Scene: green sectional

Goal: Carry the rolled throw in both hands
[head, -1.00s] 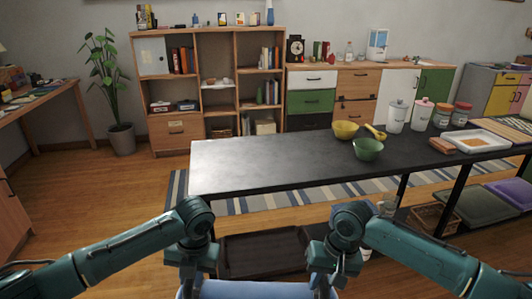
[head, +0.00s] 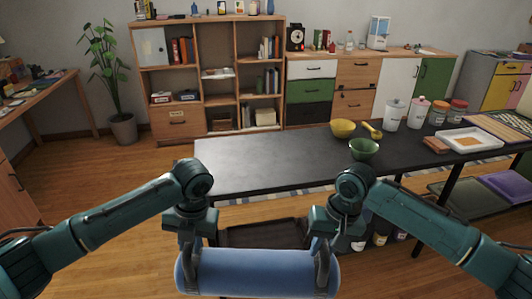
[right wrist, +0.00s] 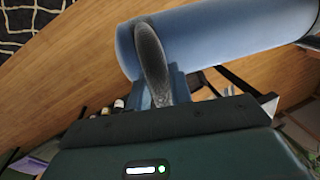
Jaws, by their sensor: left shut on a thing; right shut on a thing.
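The rolled throw (head: 255,271) is a blue cylinder lying crosswise and level at the bottom of the head view. My left gripper (head: 190,262) is shut on its left end. My right gripper (head: 323,265) is shut on its right end. In the right wrist view the throw (right wrist: 215,32) runs across the top, with one dark finger of my right gripper (right wrist: 153,62) against it near its end. The other finger is mostly hidden.
A long black table (head: 270,160) stands ahead, its near edge just beyond my grippers. It holds a yellow bowl (head: 343,128), a green bowl (head: 364,149), canisters and a white tray (head: 470,140). A shelf (head: 210,75) stands behind. Wooden floor (head: 100,175) is open at left.

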